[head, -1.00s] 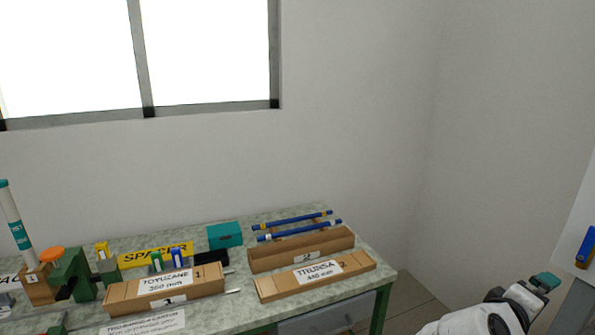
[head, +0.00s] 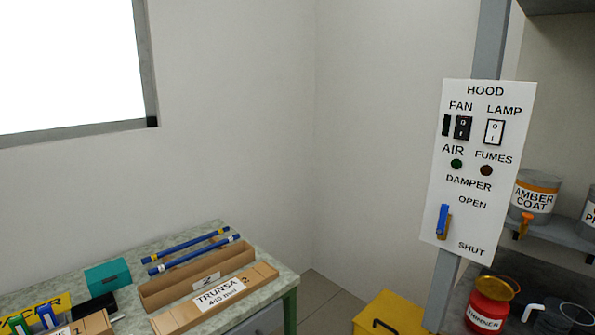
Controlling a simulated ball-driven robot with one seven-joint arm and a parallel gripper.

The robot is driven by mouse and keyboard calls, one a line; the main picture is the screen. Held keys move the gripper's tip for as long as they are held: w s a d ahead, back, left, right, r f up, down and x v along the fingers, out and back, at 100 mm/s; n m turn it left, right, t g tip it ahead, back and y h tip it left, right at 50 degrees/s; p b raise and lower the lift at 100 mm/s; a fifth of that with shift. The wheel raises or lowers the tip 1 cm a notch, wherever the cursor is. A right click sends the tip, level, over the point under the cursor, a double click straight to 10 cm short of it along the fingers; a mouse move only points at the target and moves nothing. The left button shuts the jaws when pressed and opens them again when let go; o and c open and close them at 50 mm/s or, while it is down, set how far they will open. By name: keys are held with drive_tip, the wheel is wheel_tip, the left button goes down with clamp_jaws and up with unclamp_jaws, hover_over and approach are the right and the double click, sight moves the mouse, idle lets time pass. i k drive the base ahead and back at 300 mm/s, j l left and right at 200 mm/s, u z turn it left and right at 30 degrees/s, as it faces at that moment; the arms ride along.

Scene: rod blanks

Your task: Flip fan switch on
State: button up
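The fan switch (head: 463,128) is a small black rocker under the word FAN on the white HOOD panel (head: 462,205). A narrow black strip (head: 446,125) sits just left of it. Its markings are small, and I cannot tell which side is pressed. The white lamp switch (head: 494,132) is to its right under LAMP. Below are a dark green AIR indicator (head: 456,164) and a dark red FUMES indicator (head: 485,170). My gripper is out of view.
A blue damper lever (head: 441,220) is low on the panel, which hangs on a grey post (head: 487,40). A yellow bin (head: 390,316) stands below. A shelf (head: 558,234) with cans is at right. The bench (head: 205,238) at left holds boxes and blue rods.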

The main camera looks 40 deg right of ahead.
sight(462, 128)
drive_tip(key=z, duration=1.15)
